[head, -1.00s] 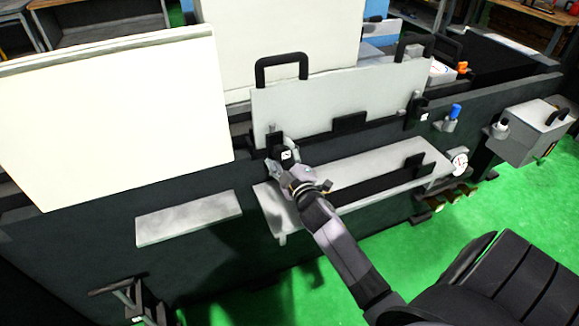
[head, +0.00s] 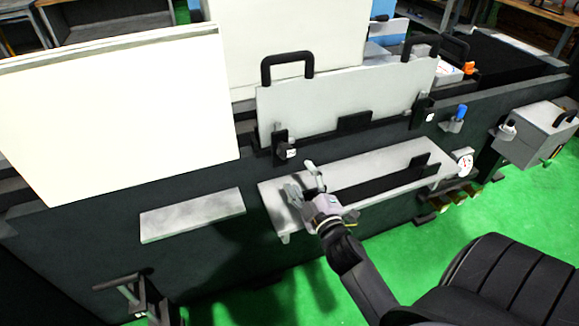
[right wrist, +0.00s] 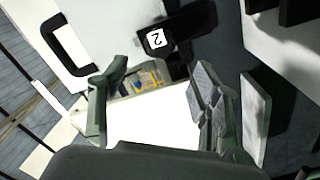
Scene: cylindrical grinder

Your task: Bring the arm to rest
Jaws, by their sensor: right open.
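My right arm (head: 355,265) reaches up from the lower right in the head view. Its gripper (head: 302,180) is in front of the machine, over the left part of the light shelf (head: 365,168). The fingers are spread with nothing between them. In the right wrist view both fingers of the gripper (right wrist: 160,88) show apart, with a white surface beyond them. The black latch (head: 281,143) with a white label is on the grey panel's lower left corner, apart from the fingers. It also shows in the right wrist view (right wrist: 185,30). My left gripper is not seen.
The grey panel (head: 345,100) with two black handles stands upright behind the shelf. A large white panel (head: 120,115) stands at left, above a small grey ledge (head: 192,214). A grey box (head: 540,130) juts out at right. Green floor (head: 430,245) lies open in front.

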